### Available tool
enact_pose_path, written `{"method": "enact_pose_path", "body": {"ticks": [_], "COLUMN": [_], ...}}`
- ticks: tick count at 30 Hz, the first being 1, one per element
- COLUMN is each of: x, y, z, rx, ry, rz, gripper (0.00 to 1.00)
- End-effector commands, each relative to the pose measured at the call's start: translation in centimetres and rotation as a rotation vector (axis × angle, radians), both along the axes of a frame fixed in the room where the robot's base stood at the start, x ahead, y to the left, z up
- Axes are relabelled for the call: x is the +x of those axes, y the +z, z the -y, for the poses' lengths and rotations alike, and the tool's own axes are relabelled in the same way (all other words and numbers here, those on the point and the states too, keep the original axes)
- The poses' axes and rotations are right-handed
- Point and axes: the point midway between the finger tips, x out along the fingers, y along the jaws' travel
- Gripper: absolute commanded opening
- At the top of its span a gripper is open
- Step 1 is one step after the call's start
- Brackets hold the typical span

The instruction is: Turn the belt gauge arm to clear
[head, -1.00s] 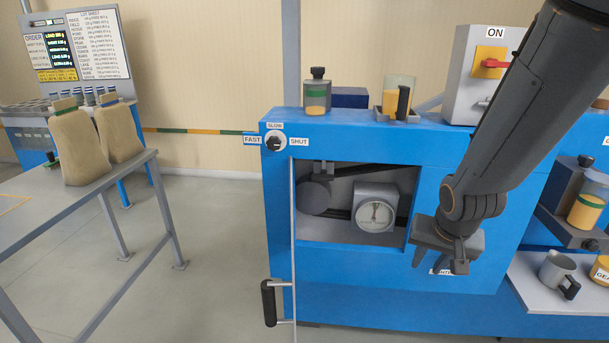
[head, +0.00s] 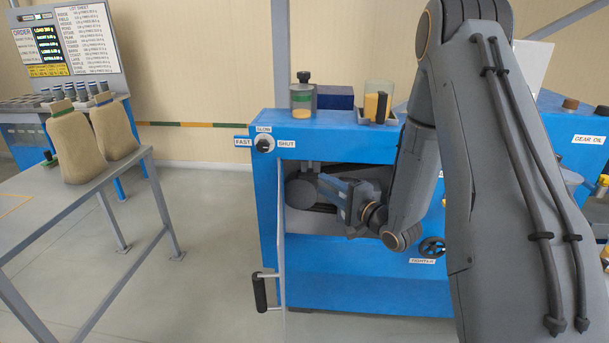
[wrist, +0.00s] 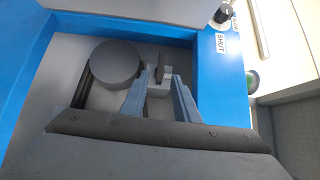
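The open recess in the blue machine (head: 345,295) holds a dark round pulley (head: 301,192), which also shows in the wrist view (wrist: 115,64). Beside the pulley, the wrist view shows a small light-grey block (wrist: 157,91) with a short dark lever (wrist: 160,68) on it; it looks like the gauge arm. My gripper (head: 325,183) reaches into the recess from the right. Its two fingers (wrist: 159,76) are apart, with the block and lever between them. I cannot tell whether they touch the lever. The dial box is hidden behind my gripper and arm.
A hinged door with a black handle (head: 259,293) stands at the recess's left edge. A FAST/SLOW/SHUT knob (head: 264,144) is above it. A black handwheel (head: 432,247) is low on the right. Jars (head: 302,98) stand on top. A table with sacks (head: 76,147) is left.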

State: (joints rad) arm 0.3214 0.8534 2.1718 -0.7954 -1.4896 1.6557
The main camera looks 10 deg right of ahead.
Motion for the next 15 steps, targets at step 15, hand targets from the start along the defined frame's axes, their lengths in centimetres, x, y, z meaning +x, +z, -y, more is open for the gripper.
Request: {"method": "enact_pose_path", "body": {"ticks": [15], "x": [6.0], "y": [0.1], "z": [-3.4], "rx": [0.000], "ry": [0.004], "rz": [0.001], "gripper": [0.28]}}
